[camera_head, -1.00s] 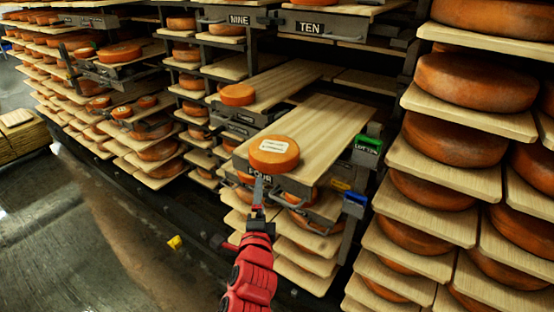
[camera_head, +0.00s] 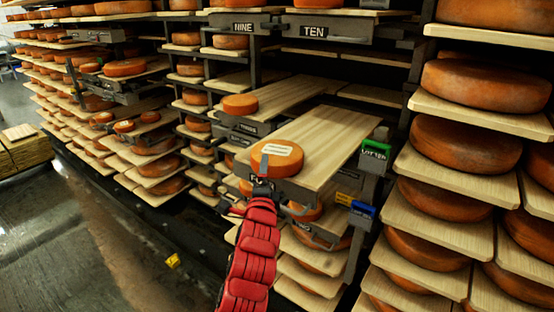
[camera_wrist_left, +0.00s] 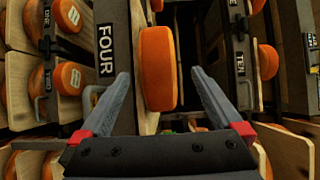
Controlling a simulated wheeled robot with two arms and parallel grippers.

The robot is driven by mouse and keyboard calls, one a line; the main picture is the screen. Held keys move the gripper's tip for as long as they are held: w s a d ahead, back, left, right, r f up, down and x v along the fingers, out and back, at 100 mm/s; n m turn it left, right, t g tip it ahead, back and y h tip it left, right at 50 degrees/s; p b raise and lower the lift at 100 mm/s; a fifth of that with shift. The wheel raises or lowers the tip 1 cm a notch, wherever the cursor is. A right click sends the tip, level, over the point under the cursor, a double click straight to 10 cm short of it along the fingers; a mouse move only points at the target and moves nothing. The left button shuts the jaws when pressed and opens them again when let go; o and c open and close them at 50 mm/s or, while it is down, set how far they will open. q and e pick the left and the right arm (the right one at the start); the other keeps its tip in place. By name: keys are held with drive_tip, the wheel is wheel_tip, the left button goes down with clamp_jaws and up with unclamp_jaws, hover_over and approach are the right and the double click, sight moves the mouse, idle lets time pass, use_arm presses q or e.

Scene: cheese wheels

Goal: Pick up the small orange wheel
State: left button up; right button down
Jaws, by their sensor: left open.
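A small orange wheel (camera_head: 289,160) with a white label on top sits near the front end of a pale wooden board (camera_head: 325,135) in the head view. My left gripper (camera_head: 264,160) overlaps the left front of this wheel there. In the left wrist view the image is turned sideways, and the orange wheel (camera_wrist_left: 158,70) stands between and beyond the fingertips of my open left gripper (camera_wrist_left: 160,74). Gaps show between the wheel and both fingers, so it is not gripped. The board's front plate reads FOUR (camera_wrist_left: 107,50). My right gripper is not in view.
Another small wheel (camera_head: 239,105) sits on a neighbouring board to the left. A green-topped post (camera_head: 375,150) and a blue block (camera_head: 363,209) stand right of the board. Racks of large wheels (camera_head: 465,146) fill the right side. The board behind the labelled wheel is clear.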

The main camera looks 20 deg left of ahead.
sight(277, 158)
use_arm(q)
drive_tip(key=x, duration=0.4)
drive_tip(key=shift+w+f, duration=0.25)
drive_tip(key=shift+w, duration=0.15)
drive_tip(key=shift+r, duration=0.1)
clamp_jaws()
